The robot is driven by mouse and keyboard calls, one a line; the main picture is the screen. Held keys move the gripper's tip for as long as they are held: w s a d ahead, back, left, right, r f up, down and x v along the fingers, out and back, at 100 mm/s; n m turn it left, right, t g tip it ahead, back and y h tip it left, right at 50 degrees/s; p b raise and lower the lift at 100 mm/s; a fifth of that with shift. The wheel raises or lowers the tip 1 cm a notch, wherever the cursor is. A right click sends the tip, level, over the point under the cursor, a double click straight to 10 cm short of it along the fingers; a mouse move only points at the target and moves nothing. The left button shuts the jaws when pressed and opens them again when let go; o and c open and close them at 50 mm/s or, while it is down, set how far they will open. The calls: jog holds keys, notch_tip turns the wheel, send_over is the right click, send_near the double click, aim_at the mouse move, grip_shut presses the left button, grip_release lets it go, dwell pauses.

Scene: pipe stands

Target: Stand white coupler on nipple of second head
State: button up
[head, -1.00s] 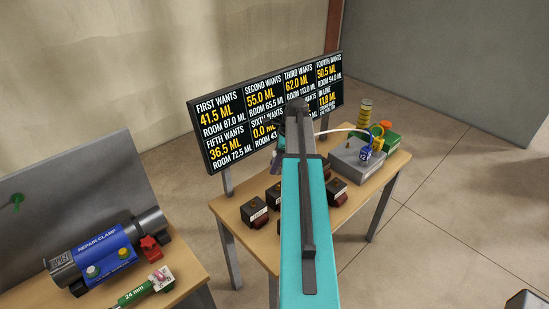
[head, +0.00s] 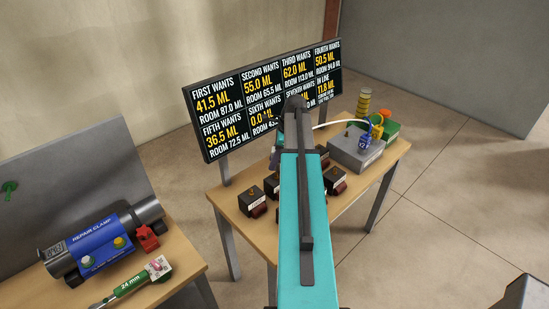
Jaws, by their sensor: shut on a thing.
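My teal arm reaches out over the far table and covers its middle. My gripper's fingers and whatever is between them are hidden behind the arm. A small dark part shows at the arm's left edge, too small to make out. I cannot make out the white coupler. Several dark box-shaped heads with red parts stand on the table, such as one at the left (head: 251,200) and one at the right (head: 334,178). I cannot tell which is the second head, and its nipple is not clear.
A black board (head: 225,110) with amounts stands behind the far table (head: 355,207). A blue repair clamp (head: 100,243) and a green tool (head: 130,283) lie on the left table.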

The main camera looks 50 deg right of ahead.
jog(key=shift+f+b, duration=1.6)
jog(key=shift+f, duration=1.1)
jog(key=shift+f, duration=0.15)
jog(key=o, duration=1.2)
jog(key=shift+b+v, duration=1.8)
jog(key=shift+v, duration=5.1)
jog(key=shift+d, duration=0.1)
